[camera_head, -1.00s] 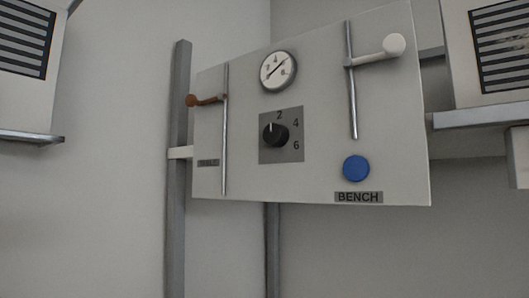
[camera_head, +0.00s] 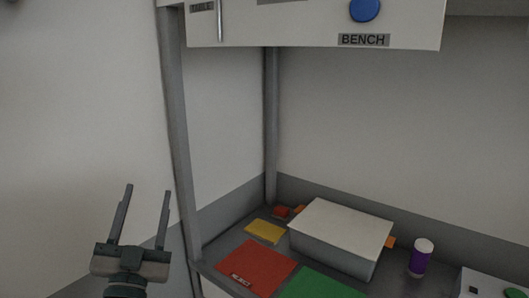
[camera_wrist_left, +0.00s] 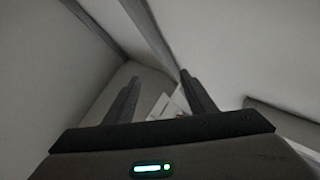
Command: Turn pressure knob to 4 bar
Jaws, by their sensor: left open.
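The pressure knob and its dial face are out of view now. Only the lower part of the control panel (camera_head: 290,33) shows at the top of the head view, with a sliver of the knob's grey plate cut off at the top edge. My left gripper (camera_head: 147,190) is at the lower left of the head view, fingers up, open and empty. It is below and left of the panel, apart from it. In the left wrist view its two fingers (camera_wrist_left: 160,92) are spread with nothing between them. My right gripper is not in view.
A blue button (camera_head: 365,9) sits above the BENCH label (camera_head: 363,40). A grey post (camera_head: 178,140) stands right of my left gripper. Below are a red mat (camera_head: 255,268), a green mat (camera_head: 315,287), a white-topped box (camera_head: 340,228) and a purple cylinder (camera_head: 421,262).

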